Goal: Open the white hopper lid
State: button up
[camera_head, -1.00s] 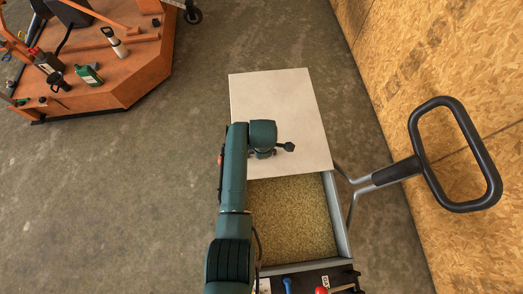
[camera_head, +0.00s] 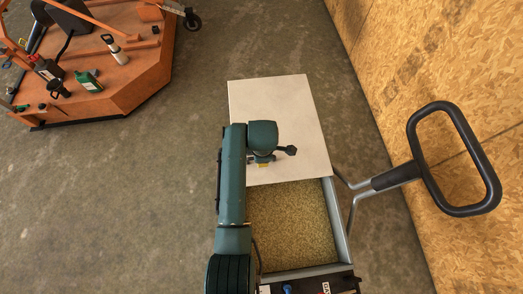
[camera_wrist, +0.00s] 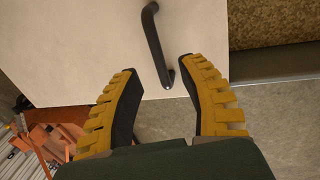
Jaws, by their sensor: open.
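The white hopper lid (camera_head: 300,110) is a flat pale panel over the far part of the hopper (camera_head: 341,225). The near part of the hopper is uncovered. In the wrist view the lid (camera_wrist: 75,50) fills the upper left, with a black bar handle (camera_wrist: 152,35) on it. My gripper (camera_wrist: 158,66) is open, with yellow fingers and dark pads. The handle's lower end appears between the fingertips, with gaps on both sides. I cannot tell the depth between them.
Yellowish grain (camera_head: 290,220) lies in the hopper's open part. A black loop handle (camera_head: 455,160) on metal bars stands to the right, near the wood-panel wall (camera_head: 430,50). An orange platform (camera_head: 125,85) with bottles is at upper left. Concrete floor (camera_head: 150,200) between is clear.

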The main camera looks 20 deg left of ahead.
notch_tip(320, 180, up, 7)
jog(key=s, duration=0.1)
jog(key=shift+s+d, duration=0.2)
jog(key=shift+d, duration=0.1)
jog(key=shift+d, duration=0.1)
